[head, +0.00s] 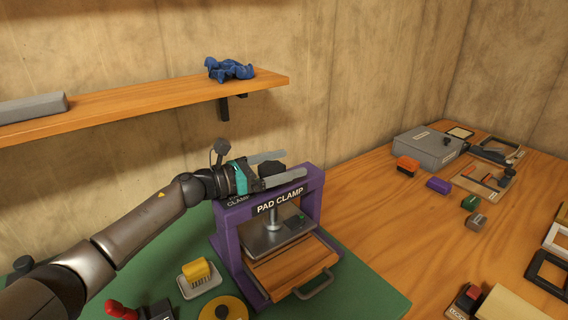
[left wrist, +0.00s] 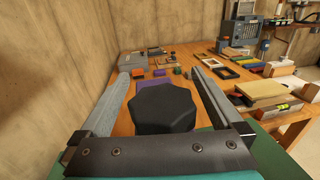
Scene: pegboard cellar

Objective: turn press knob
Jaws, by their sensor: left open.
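The press is a purple frame (head: 312,210) labelled PAD CLAMP, standing on a green mat. Its knob (head: 272,170) is black and sits on top of the frame. In the left wrist view the knob (left wrist: 163,107) is dark and many-sided, and it lies between my two fingers. My left gripper (head: 278,170) is open, with one finger on each side of the knob. I cannot tell whether either finger touches it. Under the frame are a grey plate (head: 270,238) on a screw and a wooden drawer-like block with a handle. My right gripper is not in view.
A wooden shelf (head: 150,108) with a blue figure (head: 230,70) hangs above and behind the press. A yellow block in a white tray (head: 199,284) and a red-handled item (head: 122,310) stand front left. Stamps, a grey box (head: 428,148) and frames lie on the wooden bench at right.

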